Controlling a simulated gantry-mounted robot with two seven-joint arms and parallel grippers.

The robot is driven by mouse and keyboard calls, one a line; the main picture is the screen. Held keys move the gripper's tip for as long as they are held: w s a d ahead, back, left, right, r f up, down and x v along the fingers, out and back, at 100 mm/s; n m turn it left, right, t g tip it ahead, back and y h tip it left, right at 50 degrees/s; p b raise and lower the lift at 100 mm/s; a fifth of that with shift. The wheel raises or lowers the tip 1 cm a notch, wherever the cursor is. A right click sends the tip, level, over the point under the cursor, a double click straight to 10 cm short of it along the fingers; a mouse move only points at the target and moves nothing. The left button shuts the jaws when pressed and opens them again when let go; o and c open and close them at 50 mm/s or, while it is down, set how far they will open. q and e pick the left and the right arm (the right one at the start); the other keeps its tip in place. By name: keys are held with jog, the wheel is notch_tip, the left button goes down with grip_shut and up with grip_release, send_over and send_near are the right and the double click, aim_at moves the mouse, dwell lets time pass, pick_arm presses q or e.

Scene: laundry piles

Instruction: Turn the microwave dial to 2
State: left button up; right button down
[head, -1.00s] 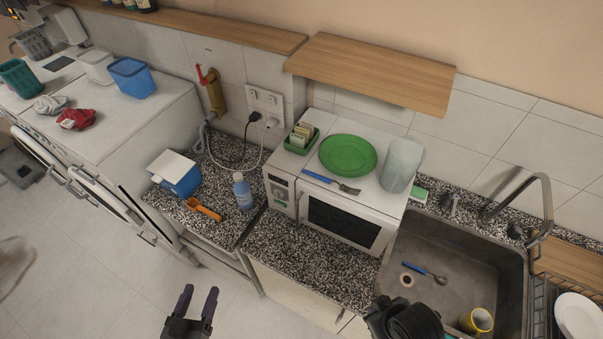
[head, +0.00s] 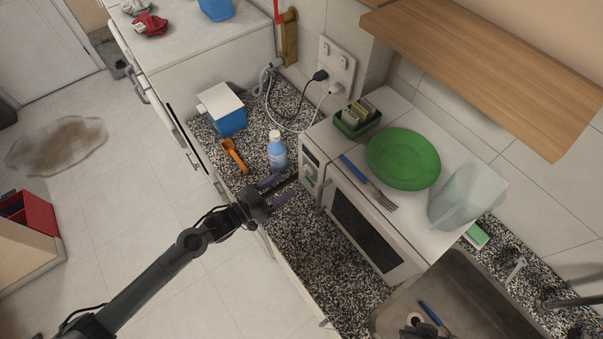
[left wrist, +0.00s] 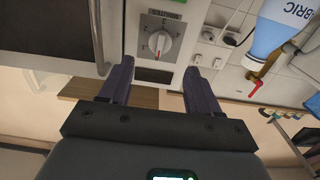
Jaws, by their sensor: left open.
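The white microwave (head: 359,214) stands on the speckled counter, its control panel at the left end of its front. The grey dial (head: 309,172) is on that panel. My left gripper (head: 286,186) is open and empty, pointing at the panel. In the left wrist view its fingers (left wrist: 158,76) sit either side of the panel, with the dial beyond their tips. My right gripper is not in view.
An orange scoop (head: 234,155) and a blue-and-white box (head: 225,112) lie further left. A green plate (head: 403,159), a fork and a clear container (head: 463,196) are on the microwave.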

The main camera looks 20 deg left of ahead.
aim_at(304, 173)
pick_arm(q)
jog(key=x, duration=0.7)
jog(key=shift+p, duration=0.3)
jog(key=shift+w+d, duration=0.1)
jog(key=shift+d, duration=0.05)
jog(key=c, duration=1)
